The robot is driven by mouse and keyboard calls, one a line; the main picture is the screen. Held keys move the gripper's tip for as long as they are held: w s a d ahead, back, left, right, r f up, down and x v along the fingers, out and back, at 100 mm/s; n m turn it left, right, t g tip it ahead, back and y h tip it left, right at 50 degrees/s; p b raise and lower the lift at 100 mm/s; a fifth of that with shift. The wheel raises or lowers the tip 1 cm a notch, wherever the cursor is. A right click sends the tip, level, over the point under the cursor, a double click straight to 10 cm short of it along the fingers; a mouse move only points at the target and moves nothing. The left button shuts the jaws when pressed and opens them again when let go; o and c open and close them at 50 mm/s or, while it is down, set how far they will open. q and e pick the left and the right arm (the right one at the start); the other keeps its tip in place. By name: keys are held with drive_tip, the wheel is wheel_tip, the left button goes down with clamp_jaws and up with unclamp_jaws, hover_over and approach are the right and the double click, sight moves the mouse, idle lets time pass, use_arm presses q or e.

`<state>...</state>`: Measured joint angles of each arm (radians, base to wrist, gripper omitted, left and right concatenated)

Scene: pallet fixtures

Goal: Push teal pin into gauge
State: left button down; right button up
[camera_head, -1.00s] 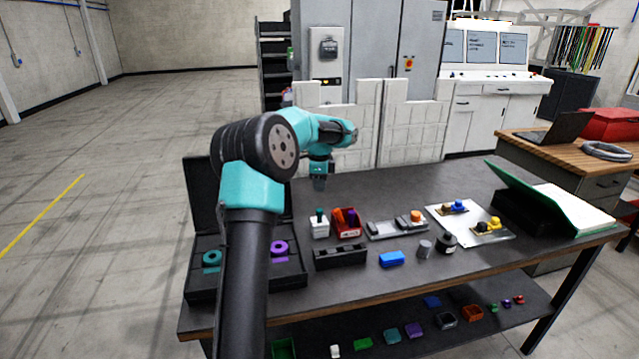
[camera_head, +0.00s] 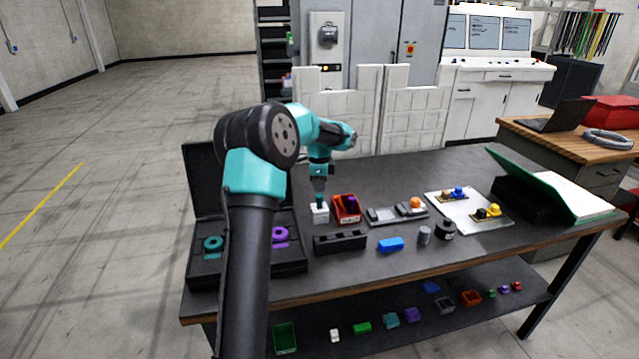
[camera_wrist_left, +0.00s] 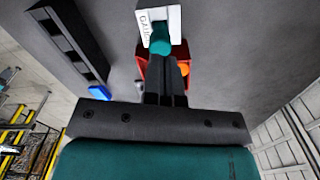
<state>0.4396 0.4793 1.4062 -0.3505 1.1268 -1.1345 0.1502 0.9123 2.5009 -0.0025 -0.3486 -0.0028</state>
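The gauge (camera_head: 319,214) is a small white block standing on the dark table. The teal pin (camera_head: 321,202) stands upright in it, with its top above the block. My left gripper (camera_head: 319,189) points down just above the pin. In the left wrist view the gauge (camera_wrist_left: 158,22) shows lettering, and the teal pin (camera_wrist_left: 162,46) is right at the ends of my left fingers (camera_wrist_left: 174,82). The fingers look closed together, with nothing seen between them. Whether they touch the pin cannot be told. My right gripper is out of view.
A red bin (camera_head: 346,210) stands close right of the gauge. A black slotted block (camera_head: 340,241) lies in front, with a blue block (camera_head: 390,244) beside it. An open black case (camera_head: 207,270) with teal and purple rings is at left. A grey fixture (camera_head: 397,213) stands farther right.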

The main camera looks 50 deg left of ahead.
sight(320, 196)
use_arm(q)
drive_tip(key=shift+f, duration=1.2)
idle(1.0)
wheel_tip(320, 196, up, 8)
idle(1.1)
drive_tip(key=shift+d, duration=0.1)
